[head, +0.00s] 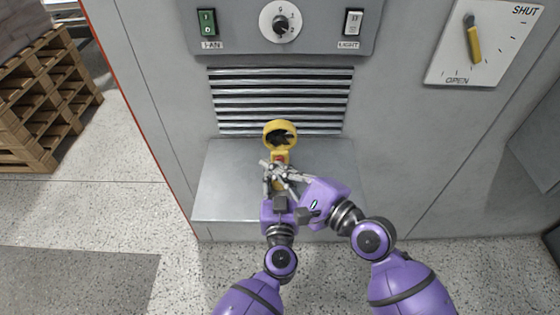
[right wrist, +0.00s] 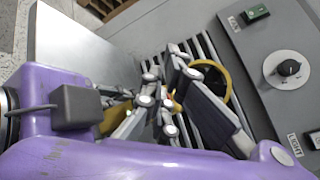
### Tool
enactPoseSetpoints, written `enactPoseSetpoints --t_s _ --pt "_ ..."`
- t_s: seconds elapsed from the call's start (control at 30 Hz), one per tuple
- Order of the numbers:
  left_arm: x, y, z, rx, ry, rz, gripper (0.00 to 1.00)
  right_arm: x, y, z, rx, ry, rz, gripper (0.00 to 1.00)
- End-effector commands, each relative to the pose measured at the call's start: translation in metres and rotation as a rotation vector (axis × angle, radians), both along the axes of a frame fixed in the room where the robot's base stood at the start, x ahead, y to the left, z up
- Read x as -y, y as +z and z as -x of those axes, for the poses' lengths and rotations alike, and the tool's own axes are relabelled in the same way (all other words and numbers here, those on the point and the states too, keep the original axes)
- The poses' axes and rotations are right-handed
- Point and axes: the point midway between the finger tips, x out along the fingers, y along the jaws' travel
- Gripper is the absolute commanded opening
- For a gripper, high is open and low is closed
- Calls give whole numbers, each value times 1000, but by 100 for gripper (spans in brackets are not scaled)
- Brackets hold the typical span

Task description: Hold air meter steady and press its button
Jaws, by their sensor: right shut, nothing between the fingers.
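The yellow air meter (head: 279,127) stands upright over the grey metal shelf, in front of the vent slats. It has a round ring with a dark fan and a small red button (head: 280,158) below. Its ring also shows in the right wrist view (right wrist: 226,72). My left gripper (head: 275,178) has its fingers on both sides of the yellow handle and is shut on it. My right gripper (head: 272,167) comes in from the right, shut and empty, its fingertips close to the button. The crossing fingers partly hide the handle, and I cannot tell whether the fingertips touch the button.
The grey shelf (head: 222,185) is bare around the meter. The vent (head: 240,100) is behind it. Above are the green fan switch (head: 207,22), a dial (head: 280,22) and a light switch (head: 353,22). A yellow lever (head: 473,42) is at upper right. Wooden pallets (head: 45,105) stand left.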

Motion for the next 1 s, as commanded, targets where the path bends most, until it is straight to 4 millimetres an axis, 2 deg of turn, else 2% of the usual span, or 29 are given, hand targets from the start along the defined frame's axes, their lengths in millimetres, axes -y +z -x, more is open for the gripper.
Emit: enactPoseSetpoints --t_s 0.43,0.8,1.0 --pt "1 1 0 1 -1 0 0 0 0 -1 0 -1 0 0" --pt "0 1 0 1 -1 0 0 0 -1 15 0 -1 1 0" --pt "0 1 0 1 0 0 0 0 0 16 0 0 0 0"
